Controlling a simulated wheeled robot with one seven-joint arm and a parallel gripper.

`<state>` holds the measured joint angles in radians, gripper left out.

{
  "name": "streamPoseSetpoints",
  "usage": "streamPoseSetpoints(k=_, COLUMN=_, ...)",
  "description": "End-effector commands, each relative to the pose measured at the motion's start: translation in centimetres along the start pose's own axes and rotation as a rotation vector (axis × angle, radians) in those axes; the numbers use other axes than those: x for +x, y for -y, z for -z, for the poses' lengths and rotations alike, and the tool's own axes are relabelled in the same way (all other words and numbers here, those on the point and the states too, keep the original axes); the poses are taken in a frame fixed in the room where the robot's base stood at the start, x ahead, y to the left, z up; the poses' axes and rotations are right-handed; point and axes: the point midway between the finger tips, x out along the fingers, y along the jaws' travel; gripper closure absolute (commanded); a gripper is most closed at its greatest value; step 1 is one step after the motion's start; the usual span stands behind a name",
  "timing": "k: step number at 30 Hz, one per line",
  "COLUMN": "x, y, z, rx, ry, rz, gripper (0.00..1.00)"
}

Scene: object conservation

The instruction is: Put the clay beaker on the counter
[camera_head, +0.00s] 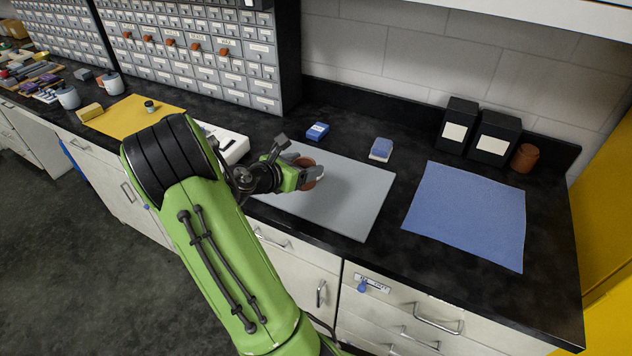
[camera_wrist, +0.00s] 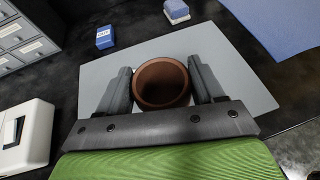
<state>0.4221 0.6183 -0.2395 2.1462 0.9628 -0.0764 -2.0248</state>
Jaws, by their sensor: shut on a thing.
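A brown clay beaker (camera_wrist: 162,84) sits between the two fingers of my gripper (camera_wrist: 161,88) in the wrist view, its round mouth facing the camera. In the head view my gripper (camera_head: 311,177) is shut on the beaker (camera_head: 306,164), which is partly hidden by the fingers. Both are over the grey mat (camera_head: 345,195) on the black counter (camera_head: 395,262). I cannot tell whether the beaker touches the mat. A second brown, cylindrical vessel (camera_head: 525,158) stands at the counter's right back, beside the black boxes.
A blue cloth (camera_head: 468,215) lies right of the mat. Two black boxes (camera_head: 494,140) stand behind it. A small blue box (camera_head: 318,131) and a blue-white block (camera_head: 381,150) lie behind the mat. A white device (camera_head: 232,146) is left. Bare counter shows between mat and cloth.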

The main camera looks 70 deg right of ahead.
Motion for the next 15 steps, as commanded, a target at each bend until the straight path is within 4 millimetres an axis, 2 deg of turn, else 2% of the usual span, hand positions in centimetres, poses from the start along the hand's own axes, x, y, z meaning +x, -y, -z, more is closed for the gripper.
streamPoseSetpoints(k=1, x=1.6, y=2.1, z=-1.7, rx=0.028, ry=0.002, rz=0.047, gripper=0.67)
streamPoseSetpoints(k=3, x=3.1, y=4.6, z=-3.5, rx=0.046, ry=0.001, rz=0.097, gripper=0.67)
streamPoseSetpoints(k=6, x=4.3, y=7.1, z=-5.1, rx=0.063, ry=0.0, rz=0.144, gripper=0.67)
streamPoseSetpoints(k=8, x=4.7, y=8.0, z=-5.7, rx=0.067, ry=0.0, rz=0.16, gripper=0.67)
streamPoseSetpoints(k=11, x=5.4, y=8.5, z=-4.6, rx=0.065, ry=-0.002, rz=0.171, gripper=0.67)
streamPoseSetpoints(k=15, x=6.8, y=8.5, z=-1.2, rx=0.062, ry=-0.003, rz=0.171, gripper=0.67)
